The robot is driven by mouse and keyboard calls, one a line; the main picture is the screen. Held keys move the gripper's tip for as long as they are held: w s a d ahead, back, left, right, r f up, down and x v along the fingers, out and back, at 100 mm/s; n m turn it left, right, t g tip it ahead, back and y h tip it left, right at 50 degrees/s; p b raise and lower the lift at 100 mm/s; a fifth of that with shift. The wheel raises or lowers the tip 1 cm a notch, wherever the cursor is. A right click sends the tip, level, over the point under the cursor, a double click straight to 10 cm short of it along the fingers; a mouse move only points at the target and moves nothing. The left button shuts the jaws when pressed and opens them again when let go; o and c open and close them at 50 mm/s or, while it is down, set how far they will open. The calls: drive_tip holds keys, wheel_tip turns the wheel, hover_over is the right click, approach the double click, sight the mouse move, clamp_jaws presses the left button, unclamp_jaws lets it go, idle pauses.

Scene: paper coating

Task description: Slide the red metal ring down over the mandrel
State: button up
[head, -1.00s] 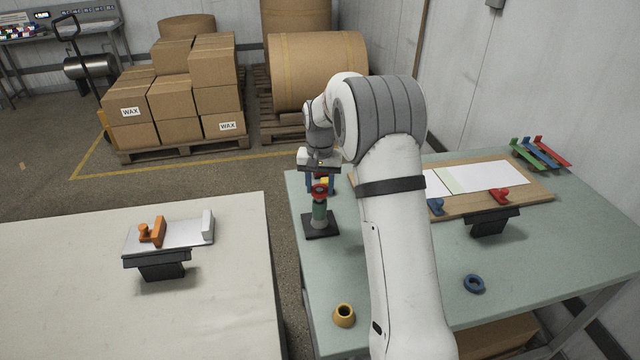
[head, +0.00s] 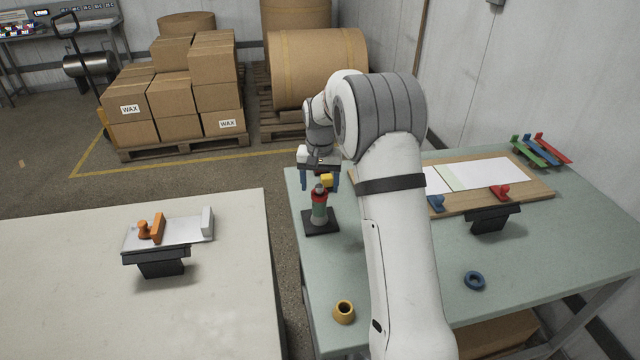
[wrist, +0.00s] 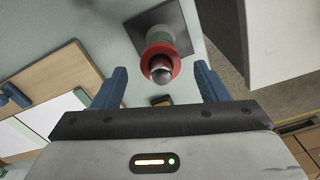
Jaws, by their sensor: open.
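The mandrel (head: 319,211) stands upright on a black square base (head: 321,229) near the left edge of the green table. It has a grey rounded tip and a green body. The red metal ring (head: 319,197) is around its upper part, just below the tip and above the visible green part. In the wrist view the red ring (wrist: 160,56) encircles the mandrel, with the grey tip (wrist: 161,75) poking through. My gripper (head: 319,186) is open, its blue fingers apart near the mandrel's top. The wrist view shows both fingers clear of the ring.
A yellow block (head: 327,180) is just behind the mandrel. A yellow cone-like ring (head: 344,314) and a blue ring (head: 474,281) lie at the table's front. A wooden board (head: 520,197) with paper is to the right. A pale table (head: 225,300) stands left across a gap.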

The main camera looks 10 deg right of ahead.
wheel_tip(320, 180, up, 8)
drive_tip(key=shift+f+b, duration=0.25)
drive_tip(key=shift+b, duration=0.15)
drive_tip(key=shift+s+r, duration=0.1)
drive_tip(key=s+r+n+t, duration=0.1)
drive_tip(key=s+r, duration=0.3)
drive_tip(key=s, duration=0.5)
drive_tip(key=s+r+n+t, duration=0.1)
drive_tip(key=s+r, duration=0.2)
drive_tip(key=s, duration=0.7)
drive_tip(key=s+f, duration=0.2)
drive_tip(key=s, duration=0.6)
drive_tip(key=s+f+n+t, duration=0.1)
drive_tip(key=s+f, duration=0.1)
drive_tip(key=s, duration=0.6)
drive_tip(key=shift+s+d, duration=0.4)
